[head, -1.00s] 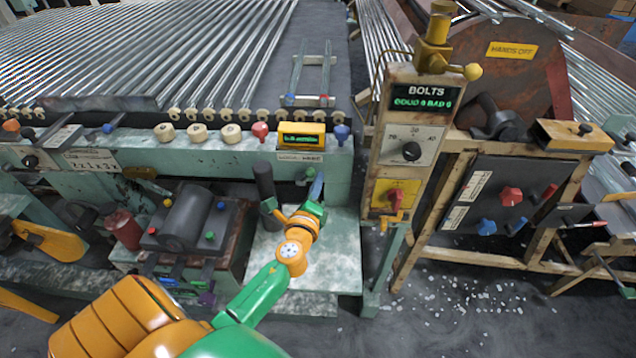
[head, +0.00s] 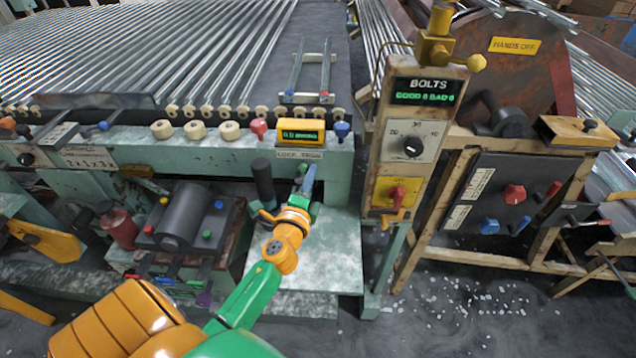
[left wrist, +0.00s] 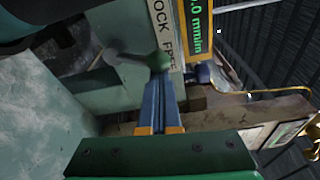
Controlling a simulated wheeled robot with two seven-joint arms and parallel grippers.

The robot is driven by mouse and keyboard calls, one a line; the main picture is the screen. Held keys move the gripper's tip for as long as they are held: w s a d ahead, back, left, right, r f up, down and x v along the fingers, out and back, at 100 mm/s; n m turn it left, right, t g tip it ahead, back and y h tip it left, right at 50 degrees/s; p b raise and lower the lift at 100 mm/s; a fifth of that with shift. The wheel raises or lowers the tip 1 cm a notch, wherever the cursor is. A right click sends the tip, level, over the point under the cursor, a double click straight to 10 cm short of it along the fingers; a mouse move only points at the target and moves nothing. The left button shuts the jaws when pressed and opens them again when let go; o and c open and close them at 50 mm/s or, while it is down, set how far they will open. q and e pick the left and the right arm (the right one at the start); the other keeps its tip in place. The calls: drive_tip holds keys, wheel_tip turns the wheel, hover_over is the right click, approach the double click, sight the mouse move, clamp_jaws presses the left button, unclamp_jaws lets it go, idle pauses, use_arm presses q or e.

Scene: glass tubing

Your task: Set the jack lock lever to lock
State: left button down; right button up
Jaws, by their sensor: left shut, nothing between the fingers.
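In the head view, the label (head: 299,154) is on the bench front below the yellow display, and the lever is mostly hidden behind my fingers. My left gripper (head: 310,172) is shut and empty just below the label. In the left wrist view, its blue fingers (left wrist: 160,85) reach up to the knob; I cannot tell whether they touch it. My right gripper is not in view.
A dark upright handle (head: 263,180) stands close to the left of my gripper. The yellow display (head: 301,131) and a blue knob (head: 342,130) are above. The BOLTS control post (head: 411,146) rises to the right. A pale plate (head: 335,255) lies below.

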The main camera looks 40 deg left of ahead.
use_arm(q)
drive_tip(key=n, duration=0.1)
drive_tip(key=a+n+b, duration=0.1)
drive_tip(key=s+n, duration=0.1)
drive_tip(key=shift+a+r+n+b, duration=0.25)
drive_tip(key=shift+n+b, duration=0.05)
drive_tip(key=shift+n, duration=0.1)
drive_tip(key=shift+s+a+r+n+t+y+b, duration=0.1)
drive_tip(key=shift+s+a+n+t+y+b, duration=0.3)
drive_tip(key=shift+n, duration=0.7)
drive_tip(key=shift+s+a+r+n+y+b, duration=0.15)
drive_tip(key=shift+a+n+b, duration=0.3)
drive_tip(key=shift+n, duration=0.65)
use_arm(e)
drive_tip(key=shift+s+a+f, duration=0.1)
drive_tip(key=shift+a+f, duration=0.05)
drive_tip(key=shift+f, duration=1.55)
use_arm(q)
drive_tip(key=shift+a+f, duration=0.1)
drive_tip(key=shift+a, duration=0.05)
